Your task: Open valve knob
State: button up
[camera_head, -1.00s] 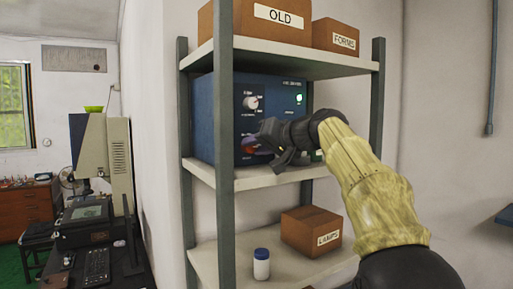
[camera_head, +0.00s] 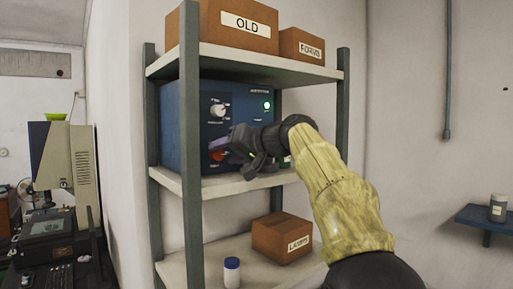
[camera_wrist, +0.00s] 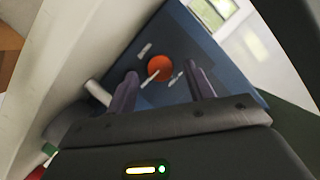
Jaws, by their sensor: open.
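A blue box (camera_head: 180,128) with a control panel stands on the middle shelf. Low on its panel is a red-orange valve knob (camera_head: 216,156), partly covered by my gripper (camera_head: 240,143) in the head view.
Grey shelf posts (camera_head: 190,150) stand in front of and beside the box. Cardboard boxes (camera_head: 232,26) sit on the top shelf; another box (camera_head: 282,238) and a white bottle (camera_head: 232,272) are below. A wall shelf (camera_head: 481,218) is at right.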

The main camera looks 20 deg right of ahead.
jog(key=b+v, duration=0.4)
jog(key=v, duration=1.2)
jog(key=shift+s, duration=0.2)
jog(key=shift+w, duration=0.15)
